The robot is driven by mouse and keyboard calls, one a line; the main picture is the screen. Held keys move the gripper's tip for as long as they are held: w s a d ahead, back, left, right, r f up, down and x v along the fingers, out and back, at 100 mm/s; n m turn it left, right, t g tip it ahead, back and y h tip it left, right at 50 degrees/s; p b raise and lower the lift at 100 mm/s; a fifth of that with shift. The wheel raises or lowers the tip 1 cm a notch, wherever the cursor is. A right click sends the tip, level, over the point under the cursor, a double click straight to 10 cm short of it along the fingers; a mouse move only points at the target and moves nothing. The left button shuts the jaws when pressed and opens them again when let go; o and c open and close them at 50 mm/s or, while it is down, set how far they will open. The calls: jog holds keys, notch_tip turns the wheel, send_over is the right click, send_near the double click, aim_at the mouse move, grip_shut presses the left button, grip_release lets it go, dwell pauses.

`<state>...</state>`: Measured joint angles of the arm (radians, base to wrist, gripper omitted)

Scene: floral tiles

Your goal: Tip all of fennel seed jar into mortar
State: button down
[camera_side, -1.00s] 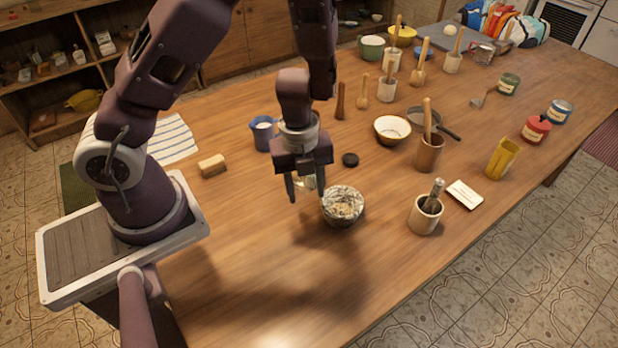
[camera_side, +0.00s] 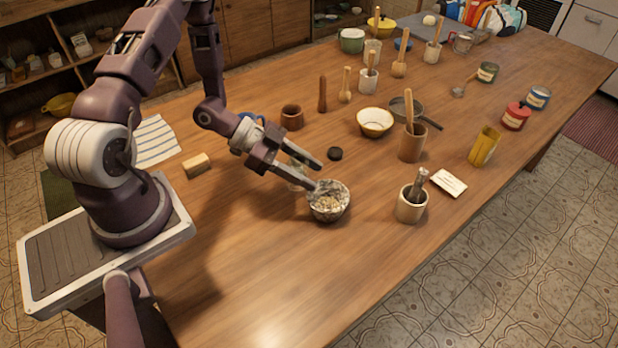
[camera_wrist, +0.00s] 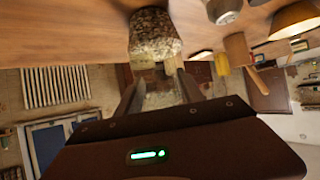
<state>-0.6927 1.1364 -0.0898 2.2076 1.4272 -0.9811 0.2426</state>
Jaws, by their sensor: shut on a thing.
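A speckled grey stone mortar (camera_side: 328,203) stands on the wooden table and holds pale seeds. In the wrist view the see-through jar (camera_wrist: 158,90) lies between the two fingers, just short of the mortar (camera_wrist: 153,32). I cannot tell whether any seeds are left in the jar.
A black lid (camera_side: 335,154) lies behind the mortar. A cup with a pestle (camera_side: 411,203) and a white card (camera_side: 450,183) are to the right. A bowl (camera_side: 374,122), a brown holder (camera_side: 411,145) and a wooden block (camera_side: 196,165) stand around. The front table is clear.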

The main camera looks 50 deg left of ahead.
jog(key=shift+s+a+r+t+h, duration=0.15)
jog(key=shift+r+t+h, duration=0.35)
jog(key=shift+h, duration=0.2)
dwell(0.5)
